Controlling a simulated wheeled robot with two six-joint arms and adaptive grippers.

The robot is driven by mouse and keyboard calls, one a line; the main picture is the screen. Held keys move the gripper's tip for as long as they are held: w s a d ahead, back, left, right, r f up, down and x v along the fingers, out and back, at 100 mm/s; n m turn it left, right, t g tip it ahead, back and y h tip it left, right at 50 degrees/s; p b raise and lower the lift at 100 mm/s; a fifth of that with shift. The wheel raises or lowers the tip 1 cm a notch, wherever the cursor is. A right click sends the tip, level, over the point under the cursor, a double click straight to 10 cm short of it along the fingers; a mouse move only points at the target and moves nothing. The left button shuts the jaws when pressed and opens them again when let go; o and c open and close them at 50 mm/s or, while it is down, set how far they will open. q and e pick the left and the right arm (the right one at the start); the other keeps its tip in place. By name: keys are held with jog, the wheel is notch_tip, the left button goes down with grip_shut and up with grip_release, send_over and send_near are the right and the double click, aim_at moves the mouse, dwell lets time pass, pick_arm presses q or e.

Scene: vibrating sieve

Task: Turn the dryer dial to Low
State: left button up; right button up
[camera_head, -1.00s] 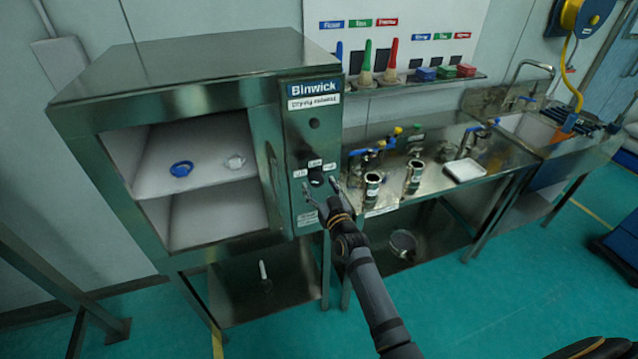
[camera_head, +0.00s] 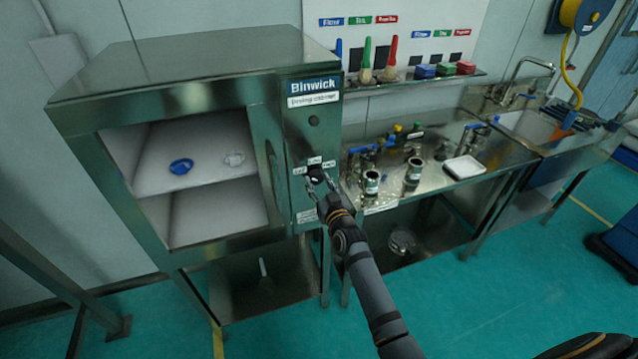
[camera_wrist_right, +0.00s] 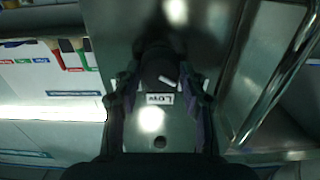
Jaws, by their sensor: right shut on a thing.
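The dryer is a steel cabinet with a Binwick control panel (camera_head: 312,130) on its right side. The dark dial (camera_head: 316,174) sits low on this panel, with small labels around it. In the wrist view the dial (camera_wrist_right: 158,66) is between my fingers, with a white pointer mark set at a slant near the "Low" label (camera_wrist_right: 160,99). The pointer's exact setting is hard to tell. My right gripper (camera_head: 317,181) is at the panel, shut on the dial from both sides; it also fills the wrist view (camera_wrist_right: 160,80). My left gripper is out of view.
A vertical handle (camera_head: 274,175) stands left of the panel. A steel bench (camera_head: 440,205) with metal cups is at the right.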

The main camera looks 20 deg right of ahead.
jog(key=m+p, duration=0.1)
jog(key=m, duration=0.4)
jog(key=m+p, duration=0.1)
jog(key=m, duration=0.5)
dwell(0.3)
jog(key=shift+m, duration=0.4)
jog(key=o, duration=1.2)
jog(key=shift+c, duration=0.2)
jog(key=shift+s, duration=0.15)
